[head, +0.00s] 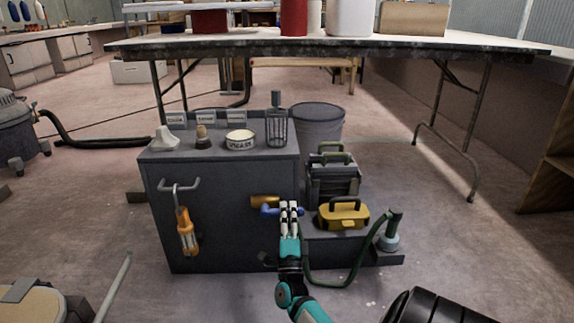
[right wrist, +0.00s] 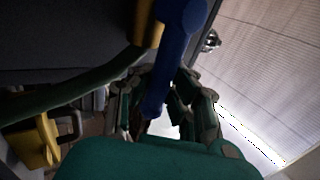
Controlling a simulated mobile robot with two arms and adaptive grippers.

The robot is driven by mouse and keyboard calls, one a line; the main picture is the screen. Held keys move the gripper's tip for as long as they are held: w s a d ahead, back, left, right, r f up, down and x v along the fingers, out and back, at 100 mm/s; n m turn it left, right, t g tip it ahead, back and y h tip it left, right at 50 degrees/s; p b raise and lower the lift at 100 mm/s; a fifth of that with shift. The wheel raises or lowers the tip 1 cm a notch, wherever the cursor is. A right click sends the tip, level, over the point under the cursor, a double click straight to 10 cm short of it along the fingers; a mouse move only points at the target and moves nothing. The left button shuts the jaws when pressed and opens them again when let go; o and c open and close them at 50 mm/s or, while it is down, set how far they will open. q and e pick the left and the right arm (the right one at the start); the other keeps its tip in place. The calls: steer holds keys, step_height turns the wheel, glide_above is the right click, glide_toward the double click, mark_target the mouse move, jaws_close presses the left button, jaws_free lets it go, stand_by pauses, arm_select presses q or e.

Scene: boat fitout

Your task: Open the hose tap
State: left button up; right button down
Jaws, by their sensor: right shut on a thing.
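The hose tap has a brass body (head: 264,201) and a blue handle (head: 268,211) on the front of the dark grey cabinet, near its right edge. My right gripper (head: 289,209) is at the tap, with its fingers at the right end of the handle. In the right wrist view the blue handle (right wrist: 181,18) runs down between the fingers (right wrist: 160,100), which are shut on it. The brass body (right wrist: 147,25) shows beside it. The fingers partly hide the handle's end. My left gripper is not in view.
A green hose (head: 345,283) loops from near my right arm to a nozzle (head: 391,236). A yellow toolbox (head: 343,215) sits on a low step just right of the tap. An orange work lamp (head: 186,232) hangs at the cabinet's left. Floor on the right is open.

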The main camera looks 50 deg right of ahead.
steer(key=shift+a+f, duration=0.1)
steer(key=shift+f, duration=0.15)
steer(key=c, duration=1.3)
jaws_free()
steer(key=shift+c, duration=0.2)
steer(key=shift+o, duration=0.9)
steer(key=shift+r, duration=0.1)
steer(key=shift+r, duration=0.1)
